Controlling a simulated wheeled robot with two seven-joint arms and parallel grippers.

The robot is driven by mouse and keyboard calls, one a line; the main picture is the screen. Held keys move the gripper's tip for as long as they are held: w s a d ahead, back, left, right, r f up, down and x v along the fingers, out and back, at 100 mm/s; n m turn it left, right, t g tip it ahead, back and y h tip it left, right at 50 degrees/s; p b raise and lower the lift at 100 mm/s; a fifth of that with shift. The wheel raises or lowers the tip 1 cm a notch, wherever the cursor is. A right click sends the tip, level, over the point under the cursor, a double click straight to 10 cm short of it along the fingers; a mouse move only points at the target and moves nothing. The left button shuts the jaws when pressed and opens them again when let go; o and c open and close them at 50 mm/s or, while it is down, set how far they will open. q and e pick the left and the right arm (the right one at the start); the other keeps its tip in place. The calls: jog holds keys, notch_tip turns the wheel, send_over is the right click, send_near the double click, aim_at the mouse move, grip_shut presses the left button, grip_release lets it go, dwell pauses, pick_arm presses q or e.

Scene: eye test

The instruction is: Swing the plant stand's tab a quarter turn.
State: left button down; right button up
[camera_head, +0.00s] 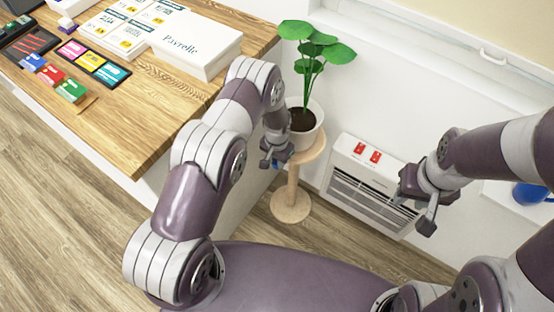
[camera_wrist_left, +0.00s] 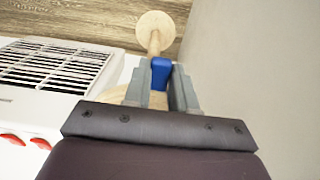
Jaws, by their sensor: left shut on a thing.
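The plant stand (camera_head: 291,204) is pale wood with a round base, a thin post and a round top bearing a white pot with a leafy plant (camera_head: 318,48). Its blue tab (camera_wrist_left: 161,72) shows between the grey fingers of my left gripper (camera_wrist_left: 160,90) in the left wrist view. My left gripper (camera_head: 275,160) is shut on the tab at the left edge of the stand's top in the head view. The stand's base also shows in the wrist view (camera_wrist_left: 155,24). My right gripper (camera_head: 418,205) is open and empty, in front of the heater.
A white heater (camera_head: 365,190) with two red switches stands by the wall, right of the stand. A wooden desk (camera_head: 150,120) with boxes and coloured packets is on the left. A blue round thing (camera_head: 530,193) lies at the far right. Some floor is bare.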

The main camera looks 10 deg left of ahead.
pick_arm(q)
jog(key=shift+a, duration=0.1)
jog(key=w+a+m+b, duration=0.4)
jog(key=a+m+b, duration=0.1)
jog(key=m, duration=0.2)
jog(key=shift+w+a+b, duration=0.3)
jog(key=shift+w+a, duration=0.1)
dwell(0.5)
dwell(0.4)
jog(key=c, duration=0.9)
grip_release()
